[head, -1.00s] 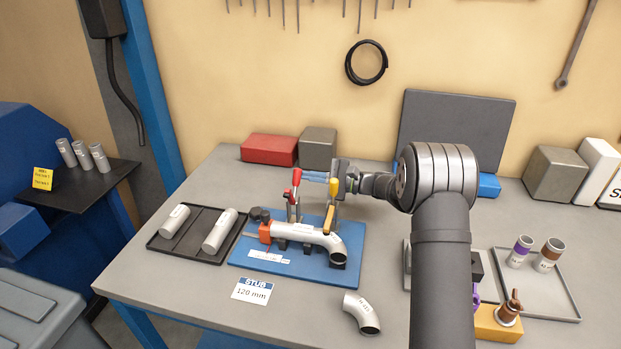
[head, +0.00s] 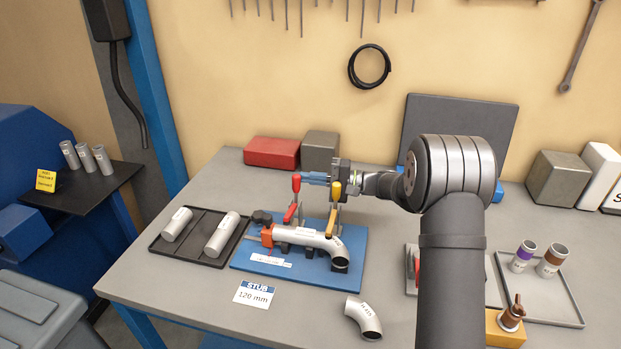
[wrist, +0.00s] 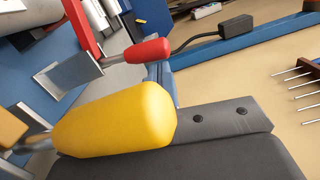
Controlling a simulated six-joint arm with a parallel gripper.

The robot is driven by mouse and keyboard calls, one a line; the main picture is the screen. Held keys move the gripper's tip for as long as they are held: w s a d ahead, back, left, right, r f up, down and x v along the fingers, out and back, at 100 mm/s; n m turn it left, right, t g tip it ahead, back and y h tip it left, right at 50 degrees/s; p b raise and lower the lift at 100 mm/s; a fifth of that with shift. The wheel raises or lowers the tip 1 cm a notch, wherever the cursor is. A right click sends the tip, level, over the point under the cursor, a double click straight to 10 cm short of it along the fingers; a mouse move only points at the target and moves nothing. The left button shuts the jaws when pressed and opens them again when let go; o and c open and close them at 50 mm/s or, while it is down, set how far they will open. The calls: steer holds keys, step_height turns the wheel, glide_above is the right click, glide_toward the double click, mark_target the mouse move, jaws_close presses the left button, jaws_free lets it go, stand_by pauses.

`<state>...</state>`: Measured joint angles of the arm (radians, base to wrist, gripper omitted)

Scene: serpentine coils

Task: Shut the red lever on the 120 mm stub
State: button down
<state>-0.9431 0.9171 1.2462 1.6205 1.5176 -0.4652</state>
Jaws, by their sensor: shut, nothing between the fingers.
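The red lever (head: 296,183) stands near upright on the blue fixture base (head: 352,262), with a second red part (head: 290,213) low beside it. My gripper (head: 308,178) is shut and empty, its fingers pointing left at the red handle; whether they touch it cannot be told. A yellow-handled lever (head: 331,222) stands just right of it, below my gripper. A bent silver tube (head: 310,237) lies in the fixture near an orange clamp (head: 267,236). In the wrist view the red handle (wrist: 148,50) shows behind the large yellow handle (wrist: 115,115). The card reads "STUB 120 mm" (head: 255,293).
A dark tray with silver tubes (head: 222,235) is left of the fixture. A loose elbow (head: 363,318) lies in front. Red (head: 272,153) and grey boxes (head: 320,150) stand behind. A tray (head: 560,300) with banded tubes is at right.

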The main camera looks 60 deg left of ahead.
steer(key=shift+w, duration=0.1)
stand_by(0.4)
steer(key=w+d+f, duration=0.1)
steer(key=w+d, duration=0.3)
steer(key=w, duration=0.7)
steer(key=s+a, duration=0.4)
steer(key=s, duration=0.7)
steer(key=shift+r+m, duration=0.3)
steer(key=shift+s, duration=0.1)
